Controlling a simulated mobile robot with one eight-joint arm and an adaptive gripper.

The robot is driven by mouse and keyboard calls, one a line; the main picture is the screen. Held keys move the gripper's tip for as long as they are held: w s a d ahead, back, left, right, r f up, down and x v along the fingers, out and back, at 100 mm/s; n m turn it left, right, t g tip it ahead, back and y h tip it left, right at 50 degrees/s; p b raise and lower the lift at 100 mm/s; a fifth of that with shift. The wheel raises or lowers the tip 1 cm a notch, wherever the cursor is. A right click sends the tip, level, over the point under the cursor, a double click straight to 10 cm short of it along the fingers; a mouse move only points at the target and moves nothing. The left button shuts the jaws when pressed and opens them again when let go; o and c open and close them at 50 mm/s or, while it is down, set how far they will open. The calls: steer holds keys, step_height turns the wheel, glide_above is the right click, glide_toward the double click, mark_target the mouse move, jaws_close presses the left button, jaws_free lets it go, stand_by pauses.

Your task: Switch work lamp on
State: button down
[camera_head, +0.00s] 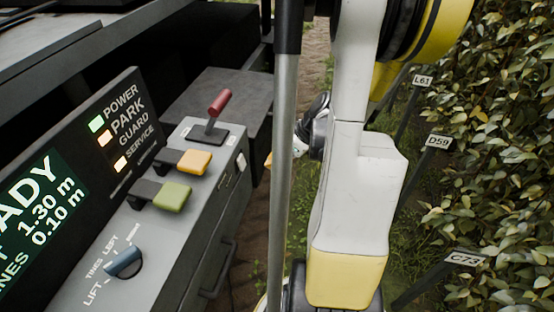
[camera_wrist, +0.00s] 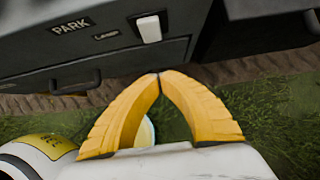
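A white rocker switch (camera_wrist: 149,29) sits on the dark side face of the console in the wrist view, just right of a small label that seems to read "Lamp". A small pale switch on the console's side in the head view (camera_head: 241,161) looks like the same one. My gripper (camera_wrist: 158,74) has two yellow fingers whose tips meet, with nothing between them. In the picture the tips lie below the switch and appear apart from it. In the head view my gripper is mostly hidden behind a pole and my arm. I cannot identify the lamp itself.
The console top carries a red lever (camera_head: 220,103), an orange paddle (camera_head: 194,161), a green paddle (camera_head: 172,196) and a blue knob (camera_head: 124,263). A "PARK" label (camera_wrist: 71,26) and a drawer handle (camera_wrist: 76,83) are left of the switch. A metal pole (camera_head: 284,150) stands before my arm.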

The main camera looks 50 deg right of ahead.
mark_target(241, 162)
steer(key=w+a+f+b, duration=0.2)
steer(key=w+f, duration=0.2)
steer(key=w, duration=0.1)
steer(key=shift+w+a, duration=0.2)
steer(key=shift+w, duration=0.2)
steer(key=shift+b+x, duration=0.85)
steer(key=shift+r, duration=0.35)
